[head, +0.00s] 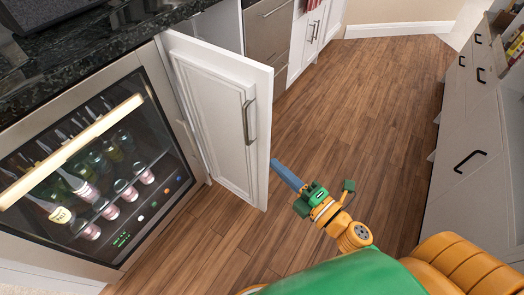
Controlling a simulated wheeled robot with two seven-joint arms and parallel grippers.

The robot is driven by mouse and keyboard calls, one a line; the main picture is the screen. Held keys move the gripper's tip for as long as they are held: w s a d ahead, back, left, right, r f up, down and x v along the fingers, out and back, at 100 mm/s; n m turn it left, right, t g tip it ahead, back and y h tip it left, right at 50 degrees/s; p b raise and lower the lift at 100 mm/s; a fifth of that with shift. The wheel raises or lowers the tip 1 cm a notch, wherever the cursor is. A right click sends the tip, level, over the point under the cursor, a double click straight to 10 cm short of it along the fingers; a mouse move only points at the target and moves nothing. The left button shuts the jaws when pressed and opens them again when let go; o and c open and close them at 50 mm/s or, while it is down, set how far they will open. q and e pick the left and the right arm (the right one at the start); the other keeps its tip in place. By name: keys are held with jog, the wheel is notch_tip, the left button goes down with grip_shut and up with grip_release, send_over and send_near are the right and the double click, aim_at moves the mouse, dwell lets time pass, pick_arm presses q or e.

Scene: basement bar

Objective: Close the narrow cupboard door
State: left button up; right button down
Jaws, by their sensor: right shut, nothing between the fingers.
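The narrow cupboard door (222,119) is white with a raised panel and a grey bar handle (249,121). It stands open, swung out from the counter beside the glass-front wine fridge. My left gripper is not in view.
The wine fridge (93,166) with bottles stands left of the door under a dark stone counter (58,62). Grey drawers (470,150) line the right side. More white cabinets (309,38) stand behind. The wooden floor (345,110) between is clear.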

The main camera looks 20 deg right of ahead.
aim_at(265, 134)
jog(key=w, duration=1.1)
jog(key=shift+p, duration=0.35)
jog(key=shift+w+d, duration=0.1)
jog(key=shift+d, duration=0.1)
